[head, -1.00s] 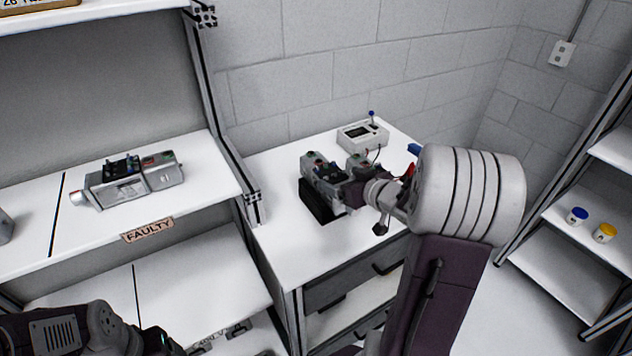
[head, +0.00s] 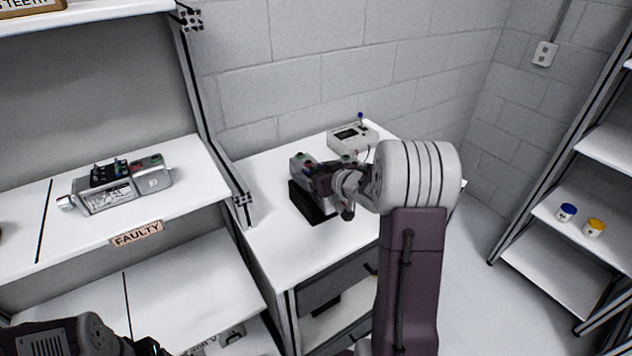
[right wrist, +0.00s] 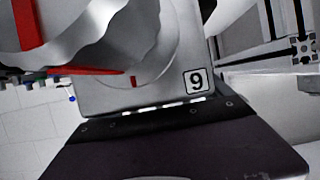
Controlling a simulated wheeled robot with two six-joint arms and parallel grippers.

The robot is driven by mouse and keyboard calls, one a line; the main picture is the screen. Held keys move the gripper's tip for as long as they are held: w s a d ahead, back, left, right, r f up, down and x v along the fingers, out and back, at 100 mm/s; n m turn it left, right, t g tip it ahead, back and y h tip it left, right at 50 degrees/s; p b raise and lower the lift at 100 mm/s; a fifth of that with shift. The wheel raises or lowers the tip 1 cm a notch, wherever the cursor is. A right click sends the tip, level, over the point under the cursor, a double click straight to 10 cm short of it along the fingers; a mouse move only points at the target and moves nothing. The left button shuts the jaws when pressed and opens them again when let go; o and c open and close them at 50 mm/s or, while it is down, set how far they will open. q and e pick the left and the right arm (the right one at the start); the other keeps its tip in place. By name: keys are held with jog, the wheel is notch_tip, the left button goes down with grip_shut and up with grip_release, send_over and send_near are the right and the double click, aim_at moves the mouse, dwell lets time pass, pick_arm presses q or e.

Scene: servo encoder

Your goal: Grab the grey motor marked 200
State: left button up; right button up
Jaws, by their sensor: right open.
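A grey motor (head: 118,190) with a black connector on top and a small printed label lies on the left shelf. Another grey unit (head: 302,166) sits in a black stand (head: 311,204) on the white bench, partly hidden by my right gripper (head: 345,186). The right gripper is open beside that unit; I cannot tell whether it touches. I cannot read a 200 on any motor. Only part of my left arm shows at lower left.
A white box with a blue-topped lever (head: 353,136) stands at the back of the bench. A "FAULTY" tag (head: 137,233) is on the shelf edge. Blue-lidded (head: 566,212) and yellow-lidded (head: 594,227) jars stand on the right rack. The bench's front left is clear.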

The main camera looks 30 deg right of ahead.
aim_at(316, 165)
jog(key=shift+s+r, duration=0.15)
jog(key=shift+s, duration=0.05)
jog(key=c, duration=1.8)
jog(key=shift+r, duration=0.15)
grip_shut()
jog(key=shift+w, duration=0.15)
jog(key=shift+r+p, duration=0.35)
jog(key=shift+r, duration=0.25)
notch_tip(316, 165, up, 3)
jog(key=shift+r+p, duration=0.1)
jog(key=shift+p, duration=0.5)
jog(key=w+d+r+p, duration=0.6)
jog(key=w, duration=0.4)
jog(key=shift+d+r, duration=0.15)
jog(key=shift+r, duration=0.05)
